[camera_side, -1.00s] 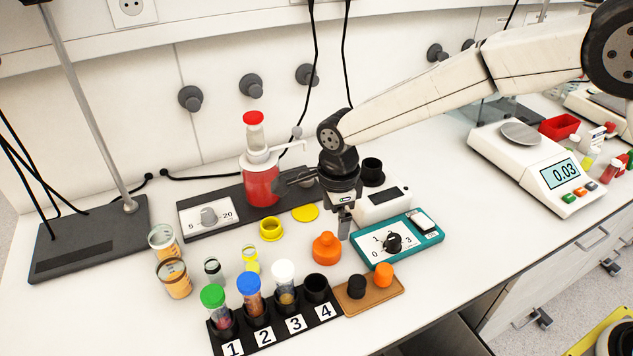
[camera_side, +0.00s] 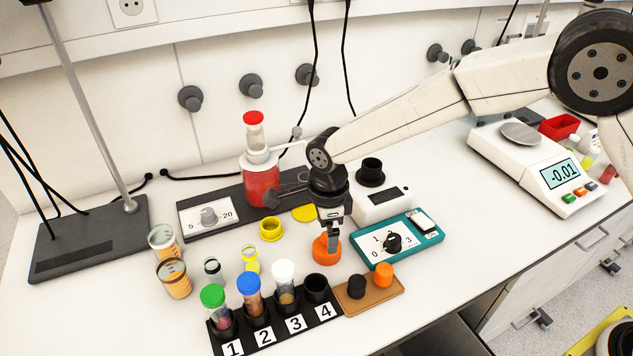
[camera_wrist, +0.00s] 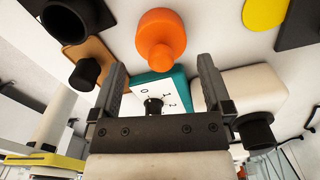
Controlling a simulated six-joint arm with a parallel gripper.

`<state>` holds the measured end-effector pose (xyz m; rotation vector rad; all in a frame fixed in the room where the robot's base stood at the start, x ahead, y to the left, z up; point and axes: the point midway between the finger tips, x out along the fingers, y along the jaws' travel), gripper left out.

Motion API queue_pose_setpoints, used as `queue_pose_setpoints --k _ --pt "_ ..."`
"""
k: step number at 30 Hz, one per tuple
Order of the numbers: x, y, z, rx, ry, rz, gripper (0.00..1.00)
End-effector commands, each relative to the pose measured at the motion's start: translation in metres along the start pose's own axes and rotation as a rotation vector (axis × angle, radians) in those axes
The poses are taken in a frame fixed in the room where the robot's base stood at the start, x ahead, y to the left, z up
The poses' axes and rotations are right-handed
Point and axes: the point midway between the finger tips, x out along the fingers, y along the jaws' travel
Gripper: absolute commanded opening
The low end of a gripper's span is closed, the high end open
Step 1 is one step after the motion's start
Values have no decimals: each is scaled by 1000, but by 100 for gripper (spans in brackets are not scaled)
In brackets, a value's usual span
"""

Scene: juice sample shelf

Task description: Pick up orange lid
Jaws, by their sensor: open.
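A round orange piece with a wide base and a narrower knob-like top (camera_side: 326,250) stands on the white bench; it also shows in the wrist view (camera_wrist: 160,38). A smaller orange lid (camera_side: 383,274) sits at the right of the brown tray (camera_side: 365,297), beside a black lid (camera_side: 357,286). My gripper (camera_side: 331,246) points down at the round orange piece and overlaps it in the side view. In the wrist view my open fingers (camera_wrist: 162,70) are empty, with the orange piece ahead, beyond the fingertips. The gap to it is hard to judge.
A black rack (camera_side: 265,338) with capped tubes stands in front left. A teal dial box (camera_side: 425,243) and a white box (camera_side: 383,207) are close on the right.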

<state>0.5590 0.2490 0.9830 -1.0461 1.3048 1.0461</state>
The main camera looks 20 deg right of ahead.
Motion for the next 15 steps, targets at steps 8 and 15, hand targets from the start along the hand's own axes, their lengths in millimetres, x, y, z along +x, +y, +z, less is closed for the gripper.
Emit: queue_pose_setpoints --k 8,15 --pt "25 0 0 0 2 3 100" --pt "48 -1 1 -1 -1 0 100"
